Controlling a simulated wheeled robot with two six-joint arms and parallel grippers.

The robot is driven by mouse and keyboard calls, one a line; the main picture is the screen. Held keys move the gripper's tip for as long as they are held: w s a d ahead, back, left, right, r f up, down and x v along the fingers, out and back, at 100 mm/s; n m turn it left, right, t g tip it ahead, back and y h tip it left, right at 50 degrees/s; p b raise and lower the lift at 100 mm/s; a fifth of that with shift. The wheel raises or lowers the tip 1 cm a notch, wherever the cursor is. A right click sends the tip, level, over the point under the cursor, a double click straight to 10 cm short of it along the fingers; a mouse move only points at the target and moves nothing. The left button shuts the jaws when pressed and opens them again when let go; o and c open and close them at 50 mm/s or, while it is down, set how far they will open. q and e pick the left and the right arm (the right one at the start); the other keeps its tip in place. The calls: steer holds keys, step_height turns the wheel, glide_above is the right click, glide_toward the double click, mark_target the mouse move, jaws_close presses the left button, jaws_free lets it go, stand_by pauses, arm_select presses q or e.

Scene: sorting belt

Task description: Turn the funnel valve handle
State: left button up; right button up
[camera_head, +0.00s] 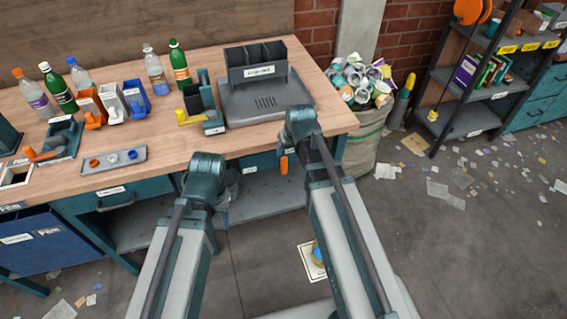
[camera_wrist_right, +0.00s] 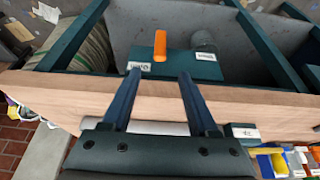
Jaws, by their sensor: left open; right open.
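An orange handle (camera_wrist_right: 160,45) stands out from a teal plate (camera_wrist_right: 178,68) with two small white labels, below the table edge. It points away from the table edge in the right wrist view. In the head view the orange handle (camera_head: 284,165) hangs just left of my right arm. My right gripper (camera_wrist_right: 159,76) is open and empty. Its two fingers point toward the handle, which shows beyond and between the tips, apparently untouched. In the head view my right gripper (camera_head: 301,121) is at the table's front edge. My left gripper (camera_head: 204,176) is before the drawers, its fingers hidden.
The wooden table (camera_head: 205,158) holds bottles, small coloured bins (camera_head: 135,98), a grey tray (camera_head: 113,160) and a grey machine (camera_head: 265,95). A full waste sack (camera_head: 365,125) stands right of the table. A lower shelf (camera_head: 262,198) runs under it.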

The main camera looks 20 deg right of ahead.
mark_target(285, 160)
steer(key=b+x, duration=1.1)
steer(key=x, duration=0.2)
steer(key=shift+s, duration=0.1)
jaws_close()
stand_by(1.1)
